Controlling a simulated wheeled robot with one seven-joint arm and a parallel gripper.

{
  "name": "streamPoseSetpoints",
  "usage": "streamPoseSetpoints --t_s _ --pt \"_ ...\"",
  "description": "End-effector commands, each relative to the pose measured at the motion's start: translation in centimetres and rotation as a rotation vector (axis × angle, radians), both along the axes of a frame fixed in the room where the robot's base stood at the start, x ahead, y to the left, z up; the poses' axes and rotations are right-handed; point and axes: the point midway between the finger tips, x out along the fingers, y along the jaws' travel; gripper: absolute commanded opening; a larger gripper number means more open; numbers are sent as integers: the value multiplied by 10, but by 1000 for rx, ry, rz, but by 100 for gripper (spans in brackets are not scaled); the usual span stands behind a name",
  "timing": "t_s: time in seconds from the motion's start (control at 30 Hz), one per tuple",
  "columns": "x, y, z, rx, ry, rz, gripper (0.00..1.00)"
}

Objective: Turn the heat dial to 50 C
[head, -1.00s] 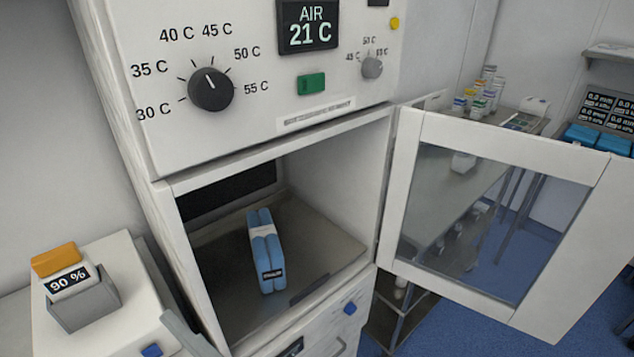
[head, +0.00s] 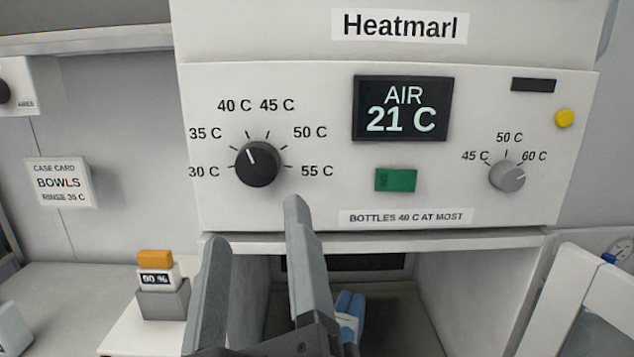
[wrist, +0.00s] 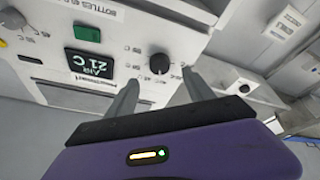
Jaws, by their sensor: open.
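The black heat dial (head: 258,164) is on the white upper panel of the cabinet, with printed marks from 30 C to 55 C. Its white pointer line leans a little left of straight up, toward the 40 C mark. The dial also shows in the wrist view (wrist: 160,64). My gripper (head: 253,220) is open and empty, below the dial in the head view. In the wrist view my gripper (wrist: 160,78) has a finger on either side of the dial's direction. The fingers appear short of the dial, not touching it. The display (head: 401,108) reads AIR 21 C.
A smaller grey dial (head: 507,176), a green switch (head: 396,180) and a yellow button (head: 564,118) share the panel. A label (head: 406,217) reads "BOTTLES 40 C AT MOST". The glass door (head: 570,300) stands open at right. Blue items (head: 350,308) lie inside the cabinet.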

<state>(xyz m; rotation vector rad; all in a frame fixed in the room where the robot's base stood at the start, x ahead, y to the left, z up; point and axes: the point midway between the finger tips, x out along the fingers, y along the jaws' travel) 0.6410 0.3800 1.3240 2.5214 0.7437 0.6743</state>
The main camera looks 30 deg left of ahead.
Motion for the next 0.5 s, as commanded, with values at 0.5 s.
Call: streamPoseSetpoints --t_s 0.5 --pt "50 39 23 -1 -2 -3 62"
